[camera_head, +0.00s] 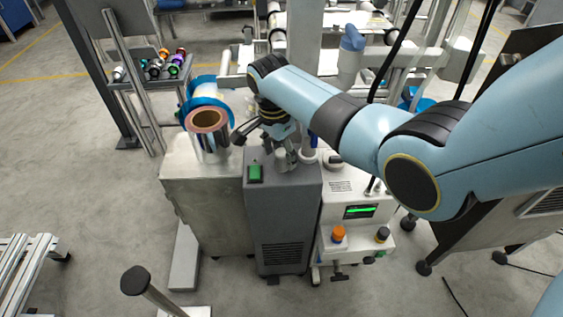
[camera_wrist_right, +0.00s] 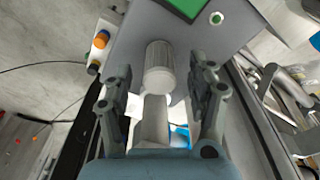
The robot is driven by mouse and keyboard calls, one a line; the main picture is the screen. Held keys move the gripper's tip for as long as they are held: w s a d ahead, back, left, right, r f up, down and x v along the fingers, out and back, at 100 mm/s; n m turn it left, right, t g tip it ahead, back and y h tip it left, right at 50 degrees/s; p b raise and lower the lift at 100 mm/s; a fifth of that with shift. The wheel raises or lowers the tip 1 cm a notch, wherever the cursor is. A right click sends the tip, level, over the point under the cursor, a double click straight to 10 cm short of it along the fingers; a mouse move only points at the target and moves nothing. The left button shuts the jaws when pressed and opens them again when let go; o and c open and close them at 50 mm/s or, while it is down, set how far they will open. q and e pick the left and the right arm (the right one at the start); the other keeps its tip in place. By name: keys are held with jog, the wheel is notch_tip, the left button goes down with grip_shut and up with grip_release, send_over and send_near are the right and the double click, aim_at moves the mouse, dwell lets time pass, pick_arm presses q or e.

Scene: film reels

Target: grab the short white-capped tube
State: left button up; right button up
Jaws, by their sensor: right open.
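A short tube with a ribbed whitish cap (camera_wrist_right: 160,62) shows in the right wrist view, ahead of and between the fingers of my right gripper (camera_wrist_right: 162,84). The fingers stand apart on either side, with no clear contact on the tube. In the head view, my right gripper (camera_head: 266,136) is over the top of the dark grey cabinet (camera_head: 283,213). A pale piece that looks like the tube (camera_head: 286,158) shows just below it, partly covered by the gripper. My left gripper is in neither view.
A green button (camera_head: 255,173) is on the cabinet top. A large roll with a copper-coloured core (camera_head: 207,120) stands left of the gripper. A white machine (camera_head: 356,205) with an orange knob (camera_head: 338,233) is on the right. A shelf with small coloured spools (camera_head: 160,68) is behind left.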

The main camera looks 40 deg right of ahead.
jog(key=shift+f, duration=0.3)
grip_shut()
